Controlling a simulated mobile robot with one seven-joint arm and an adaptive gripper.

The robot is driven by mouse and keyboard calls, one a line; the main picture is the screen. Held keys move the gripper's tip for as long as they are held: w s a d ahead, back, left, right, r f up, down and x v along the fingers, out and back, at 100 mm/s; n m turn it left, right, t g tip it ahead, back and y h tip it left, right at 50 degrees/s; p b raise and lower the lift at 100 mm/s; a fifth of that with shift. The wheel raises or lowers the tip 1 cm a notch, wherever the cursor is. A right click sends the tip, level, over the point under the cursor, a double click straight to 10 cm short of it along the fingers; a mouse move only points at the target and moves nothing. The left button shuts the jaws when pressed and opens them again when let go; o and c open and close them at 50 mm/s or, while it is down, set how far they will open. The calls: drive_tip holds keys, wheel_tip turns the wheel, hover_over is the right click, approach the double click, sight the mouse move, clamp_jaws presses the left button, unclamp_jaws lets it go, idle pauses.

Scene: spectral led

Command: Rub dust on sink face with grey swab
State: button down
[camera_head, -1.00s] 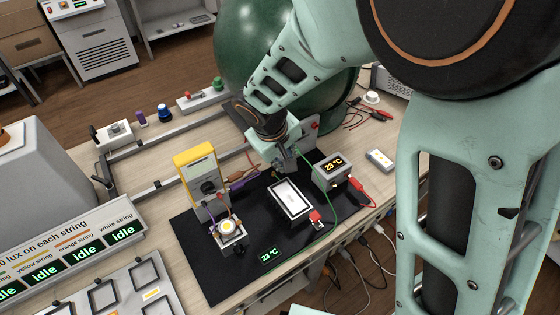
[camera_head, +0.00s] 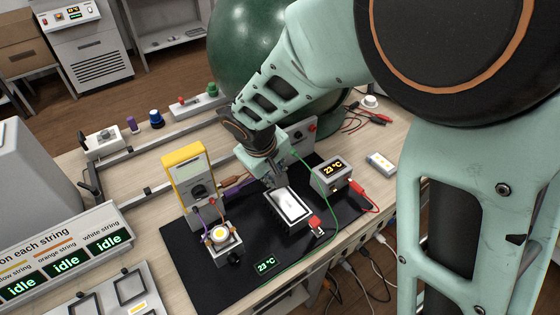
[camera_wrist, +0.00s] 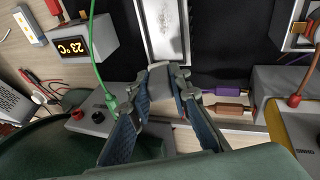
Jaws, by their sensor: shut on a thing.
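The sink face is a pale rectangular plate (camera_head: 293,208) in a dark frame on the black mat. In the wrist view the plate (camera_wrist: 163,35) shows grey, dusty-looking specks. My gripper (camera_head: 279,184) is over the far end of the plate, pointing down. In the wrist view my gripper (camera_wrist: 170,82) has its fingers close together on a small grey piece, which looks like the grey swab (camera_wrist: 161,68), at the plate's near edge.
A yellow multimeter (camera_head: 189,168) and a lit LED fixture (camera_head: 221,236) stand left of the plate. A 23 °C display box (camera_head: 330,174) stands to its right. A green cable (camera_head: 333,226) and red clips (camera_head: 362,191) lie nearby. The black mat (camera_head: 205,285) has bare room in front.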

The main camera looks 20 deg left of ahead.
wheel_tip(320, 180, down, 3)
drive_tip(key=shift+r+b, duration=0.1)
drive_tip(key=shift+b, duration=0.8)
drive_tip(key=shift+s+d+r+b, duration=0.2)
drive_tip(key=shift+s+d+b, duration=0.1)
drive_tip(key=shift+s+d, duration=1.3)
drive_tip(key=shift+s+d+r+b, duration=0.25)
drive_tip(key=shift+s+d, duration=1.05)
drive_tip(key=shift+d, duration=0.45)
drive_tip(key=shift+f, duration=0.1)
drive_tip(key=shift+w+a+b, duration=0.3)
drive_tip(key=shift+w+a, duration=1.15)
drive_tip(key=shift+a, duration=0.25)
drive_tip(key=shift+f+b, duration=0.6)
drive_tip(key=shift+w+a, duration=1.35)
drive_tip(key=shift+a, duration=0.3)
